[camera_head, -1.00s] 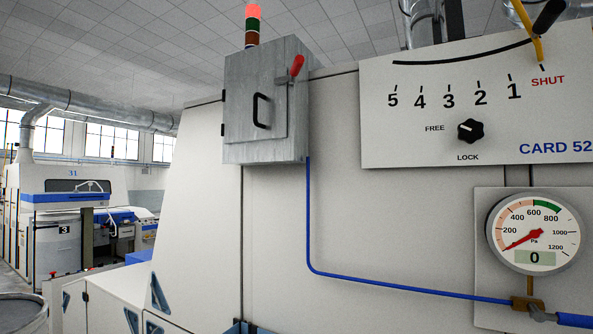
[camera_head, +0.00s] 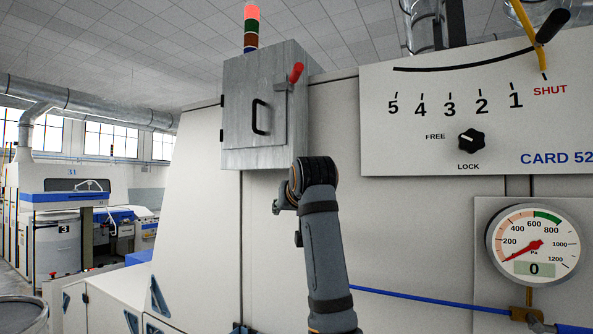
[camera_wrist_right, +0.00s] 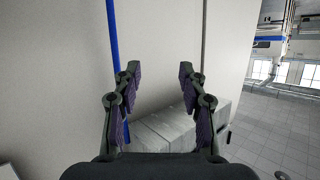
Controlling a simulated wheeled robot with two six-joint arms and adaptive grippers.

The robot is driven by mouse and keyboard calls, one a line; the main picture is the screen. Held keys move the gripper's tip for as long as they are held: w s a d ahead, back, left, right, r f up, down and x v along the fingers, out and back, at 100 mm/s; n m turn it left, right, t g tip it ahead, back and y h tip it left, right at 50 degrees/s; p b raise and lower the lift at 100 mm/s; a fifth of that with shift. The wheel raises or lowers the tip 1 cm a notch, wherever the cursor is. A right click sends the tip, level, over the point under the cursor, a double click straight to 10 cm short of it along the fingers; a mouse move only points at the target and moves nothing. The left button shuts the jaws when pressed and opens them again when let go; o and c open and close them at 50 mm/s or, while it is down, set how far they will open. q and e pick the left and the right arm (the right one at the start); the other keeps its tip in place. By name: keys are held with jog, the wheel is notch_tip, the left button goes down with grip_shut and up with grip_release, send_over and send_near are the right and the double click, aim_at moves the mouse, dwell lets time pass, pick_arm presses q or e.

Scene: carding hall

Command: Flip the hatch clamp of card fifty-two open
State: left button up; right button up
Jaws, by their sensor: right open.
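The hatch clamp (camera_head: 296,73) has a red handle and sits at the upper right edge of the hatch (camera_head: 240,110) on a grey metal box. The handle tilts up and to the right. The hatch has a black pull handle (camera_head: 261,114) and lies flat against the box. My right gripper (camera_head: 283,202) is just below the box, mostly hidden by its own wrist. In the right wrist view its fingers (camera_wrist_right: 158,72) are apart with nothing between them. That view is upside down and shows the box (camera_wrist_right: 172,128) beyond the fingers; the clamp is not visible there. My left gripper is not in view.
A white panel marked CARD 52 (camera_head: 555,158) carries a scale, a yellow lever (camera_head: 526,22) near SHUT and a black knob (camera_head: 472,141) turned toward FREE. A pressure gauge (camera_head: 533,246) reads 0. A blue pipe (camera_head: 430,299) runs along the wall. A signal tower (camera_head: 251,30) rises behind the box.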

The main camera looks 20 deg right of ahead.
jog(key=s+a+r+t, duration=0.1)
jog(key=s+r, duration=0.3)
jog(key=r, duration=0.5)
jog(key=s+a+r+t, duration=0.1)
jog(key=s+r, duration=0.3)
jog(key=r, duration=0.5)
jog(key=t+h, duration=0.1)
jog(key=t, duration=0.1)
send_near(297, 75)
jog(key=shift+m, duration=0.4)
jog(key=w+p, duration=0.2)
jog(key=w, duration=0.1)
jog(key=w+d+p, duration=0.1)
jog(key=w, duration=0.2)
jog(key=w+d+r+p, duration=0.1)
jog(key=w+p, duration=0.1)
jog(key=w, duration=0.1)
jog(key=shift+w+p, duration=0.35)
jog(key=shift+w, duration=0.05)
jog(key=shift+w+f, duration=0.1)
jog(key=shift+w, duration=0.2)
jog(key=shift+s, duration=0.1)
jog(key=shift+c, duration=0.2)
jog(key=shift+s, duration=0.1)
jog(key=shift+c, duration=1.1)
grip_shut()
